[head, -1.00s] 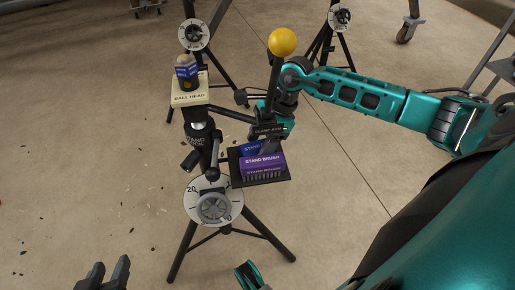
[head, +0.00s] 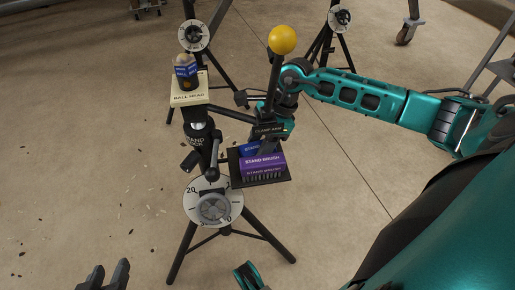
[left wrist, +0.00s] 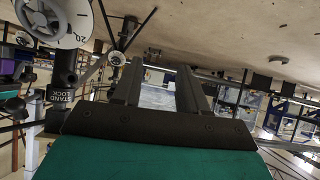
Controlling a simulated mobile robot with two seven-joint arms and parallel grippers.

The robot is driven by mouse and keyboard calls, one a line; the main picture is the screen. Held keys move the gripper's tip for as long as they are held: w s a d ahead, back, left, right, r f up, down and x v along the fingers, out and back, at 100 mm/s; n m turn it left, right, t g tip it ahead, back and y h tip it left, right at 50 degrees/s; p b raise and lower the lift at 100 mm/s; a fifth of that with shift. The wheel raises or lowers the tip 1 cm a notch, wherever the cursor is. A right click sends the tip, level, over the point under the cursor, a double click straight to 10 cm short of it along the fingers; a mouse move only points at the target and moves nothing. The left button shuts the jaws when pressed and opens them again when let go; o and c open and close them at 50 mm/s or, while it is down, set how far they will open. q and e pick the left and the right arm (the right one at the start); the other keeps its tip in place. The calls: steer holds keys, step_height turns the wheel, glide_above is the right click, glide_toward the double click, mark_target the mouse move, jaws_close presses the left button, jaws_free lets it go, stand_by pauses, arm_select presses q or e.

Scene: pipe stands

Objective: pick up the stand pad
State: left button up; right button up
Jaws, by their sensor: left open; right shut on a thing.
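A blue block (head: 249,149) with a partly readable "STAND" label lies on the dark tray (head: 284,179), behind the purple stand brush (head: 262,166). The rest of its label is hidden, so I cannot tell for sure that it is the stand pad. My right gripper (head: 268,122) is shut at the black clamp arm (head: 269,131), above the tray's back edge; its fingertips are mostly hidden. My left gripper (head: 107,274) is open and empty at the lower left, well apart from the tray. Its two fingers also show in the left wrist view (left wrist: 157,85).
The main stand has a numbered dial (head: 213,203), a stand lock (head: 197,138) and spread legs. A bottle-like item (head: 186,72) stands on the ball head plate (head: 189,97). A yellow ball (head: 282,40) tops a black rod. The floor at left is clear except for small chips.

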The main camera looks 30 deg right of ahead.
steer(key=c, duration=0.3)
arm_select(q)
steer(key=shift+r, duration=0.15)
arm_select(e)
steer(key=shift+r+p, duration=0.4)
steer(key=shift+r, duration=0.05)
arm_select(q)
steer(key=r+p, duration=0.1)
steer(key=p, duration=0.1)
steer(key=a+r+p, duration=0.1)
steer(key=p, duration=0.1)
steer(key=shift+s+a+r+p, duration=0.2)
steer(key=shift+s+r+p, duration=0.1)
steer(key=shift+s+p, duration=0.1)
arm_select(e)
step_height(320, 180, up, 20)
steer(key=shift+f, duration=0.2)
steer(key=o, duration=0.5)
steer(key=c, duration=0.3)
